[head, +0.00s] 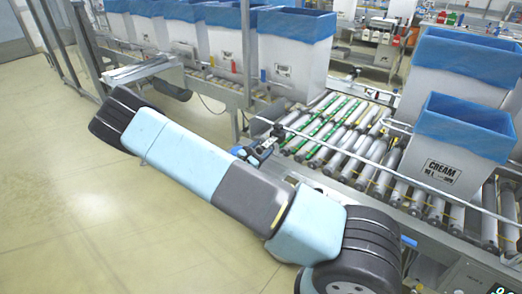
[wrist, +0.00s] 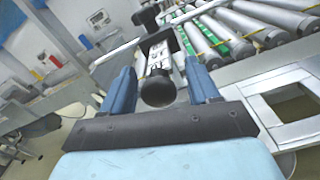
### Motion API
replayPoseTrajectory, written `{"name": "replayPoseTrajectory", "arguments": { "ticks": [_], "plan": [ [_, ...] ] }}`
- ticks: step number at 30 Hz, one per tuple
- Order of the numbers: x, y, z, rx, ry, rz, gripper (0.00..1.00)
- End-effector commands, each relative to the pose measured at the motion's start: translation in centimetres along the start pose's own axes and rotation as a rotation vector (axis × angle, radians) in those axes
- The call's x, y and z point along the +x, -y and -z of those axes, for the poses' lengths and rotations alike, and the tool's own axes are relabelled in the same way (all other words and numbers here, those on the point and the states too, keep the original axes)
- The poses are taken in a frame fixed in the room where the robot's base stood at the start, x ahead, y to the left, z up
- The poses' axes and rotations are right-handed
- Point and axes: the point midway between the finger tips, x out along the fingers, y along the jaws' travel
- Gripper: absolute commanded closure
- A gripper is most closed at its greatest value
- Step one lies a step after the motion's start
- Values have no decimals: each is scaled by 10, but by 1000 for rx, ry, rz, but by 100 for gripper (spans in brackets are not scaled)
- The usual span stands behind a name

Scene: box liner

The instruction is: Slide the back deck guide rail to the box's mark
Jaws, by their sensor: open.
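My gripper (head: 257,152) is at the near side of the roller conveyor, beside the end of a thin guide rail (head: 345,178). In the wrist view my gripper (wrist: 161,70) is open. A round dark knob (wrist: 158,91) lies between its blue fingers, with a pale labelled piece just behind it. I cannot tell whether the fingers touch it. A second black knob (wrist: 145,16) is farther off. A thin rail (wrist: 190,13) runs from there over the rollers. A white box (head: 450,155) with a blue liner and a CREAM label stands on the right-hand rollers. Its mark is too small to tell.
Rollers (head: 325,120), some with green strips, lie bare beyond my gripper. Several lined boxes (head: 290,55) stand along the back left. Another large box (head: 460,70) stands behind the CREAM one. A pale frame with a square opening (wrist: 285,107) is right of my gripper. The left floor is clear.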

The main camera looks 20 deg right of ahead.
Motion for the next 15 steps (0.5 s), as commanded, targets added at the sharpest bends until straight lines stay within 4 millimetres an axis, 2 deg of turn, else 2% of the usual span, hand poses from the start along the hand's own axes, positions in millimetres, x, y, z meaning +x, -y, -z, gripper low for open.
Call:
{"name": "replayPoseTrajectory", "arguments": {
  "ticks": [9, 15],
  "plan": [
    [2, 0, 0, 0, 0, 0, 40],
    [2, 0, 0, 0, 0, 0, 58]
  ]
}}
